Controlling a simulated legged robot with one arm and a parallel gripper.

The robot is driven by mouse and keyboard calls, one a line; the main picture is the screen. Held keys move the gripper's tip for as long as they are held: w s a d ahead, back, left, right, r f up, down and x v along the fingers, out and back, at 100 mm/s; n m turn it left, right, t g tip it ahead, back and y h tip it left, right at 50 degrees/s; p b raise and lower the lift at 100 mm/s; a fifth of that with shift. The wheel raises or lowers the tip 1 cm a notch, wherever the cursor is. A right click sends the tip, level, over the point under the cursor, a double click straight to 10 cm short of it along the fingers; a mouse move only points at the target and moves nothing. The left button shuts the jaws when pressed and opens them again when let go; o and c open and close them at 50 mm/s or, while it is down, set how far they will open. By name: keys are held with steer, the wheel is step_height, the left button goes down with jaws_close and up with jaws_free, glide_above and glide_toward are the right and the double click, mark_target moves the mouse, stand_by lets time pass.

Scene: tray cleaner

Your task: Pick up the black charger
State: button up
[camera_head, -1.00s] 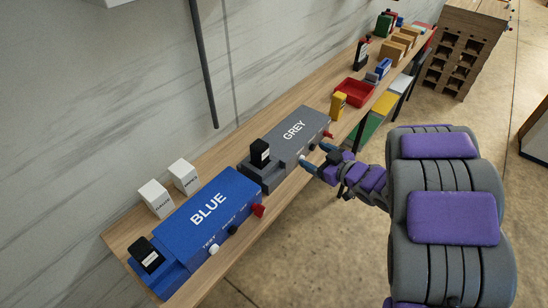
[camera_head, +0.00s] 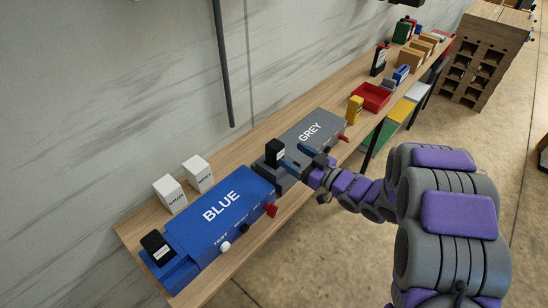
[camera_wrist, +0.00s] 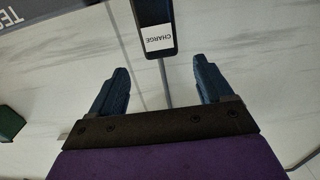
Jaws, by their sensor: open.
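The black charger (camera_head: 275,151) stands upright in the end holder of the grey box (camera_head: 320,130). In the wrist view the black charger (camera_wrist: 152,22) appears upside down at the top, with a white label reading "CHARGE". My gripper (camera_head: 293,155) is just right of the charger in the head view. In the wrist view my gripper (camera_wrist: 161,66) has its two blue fingers spread apart, with nothing between them. The charger is just beyond the fingertips, roughly in line with the gap. Contact cannot be seen.
A blue box (camera_head: 225,210) with another black block (camera_head: 157,247) at its end sits nearer on the wooden bench. Two white boxes (camera_head: 198,173) stand behind it. A yellow item (camera_head: 355,108) and a red tray (camera_head: 372,96) lie farther along. A wall runs behind.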

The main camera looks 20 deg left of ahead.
mark_target(281, 148)
steer(key=shift+x, duration=1.5)
steer(key=shift+b+x, duration=1.05)
steer(key=shift+x, duration=1.65)
steer(key=shift+s, duration=0.1)
steer(key=c, duration=1.2)
